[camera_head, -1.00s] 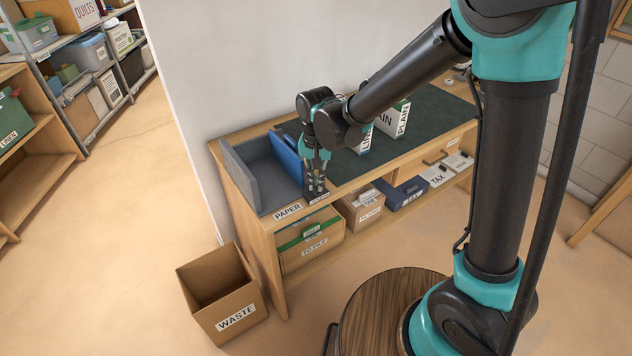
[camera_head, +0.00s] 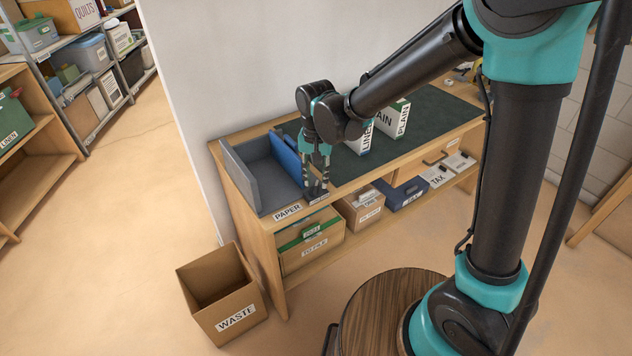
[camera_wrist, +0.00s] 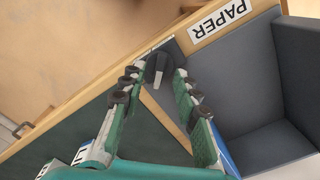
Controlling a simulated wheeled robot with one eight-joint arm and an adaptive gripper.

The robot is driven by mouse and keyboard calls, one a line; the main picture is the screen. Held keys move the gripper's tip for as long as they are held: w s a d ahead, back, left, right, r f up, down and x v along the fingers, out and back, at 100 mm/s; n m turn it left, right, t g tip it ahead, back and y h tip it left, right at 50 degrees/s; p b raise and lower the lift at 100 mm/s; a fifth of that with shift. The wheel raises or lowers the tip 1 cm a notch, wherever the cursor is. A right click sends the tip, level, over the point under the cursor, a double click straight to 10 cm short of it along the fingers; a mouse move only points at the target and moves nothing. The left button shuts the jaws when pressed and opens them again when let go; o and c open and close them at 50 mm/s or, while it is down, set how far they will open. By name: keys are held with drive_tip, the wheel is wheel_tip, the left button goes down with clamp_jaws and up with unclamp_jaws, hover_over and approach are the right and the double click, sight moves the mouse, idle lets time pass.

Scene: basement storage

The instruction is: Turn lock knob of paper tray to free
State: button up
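The paper tray (camera_head: 235,172) is a grey open tray at the left end of the bench, with a PAPER label (camera_head: 288,212) on the edge before it. It also shows at the right of the wrist view (camera_wrist: 240,85). The lock knob (camera_wrist: 158,68) is a dark round knob with a pale grey bar, on a dark plate by the tray's corner. My gripper (camera_head: 317,180) points down over that plate at the bench's front edge. Its fingers are apart, one on each side of the knob in the wrist view. Contact with the knob cannot be told.
A blue panel (camera_head: 287,158) stands along the tray's right side, close to my gripper. LINED and PLAIN boxes (camera_head: 394,122) stand on the dark green mat (camera_head: 432,112). Storage boxes fill the shelf below. A WASTE box (camera_head: 222,300) stands on the floor at left.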

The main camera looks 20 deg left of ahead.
sight(316, 186)
wheel_tip(316, 186, up, 10)
drive_tip(key=shift+r, duration=0.15)
idle(0.4)
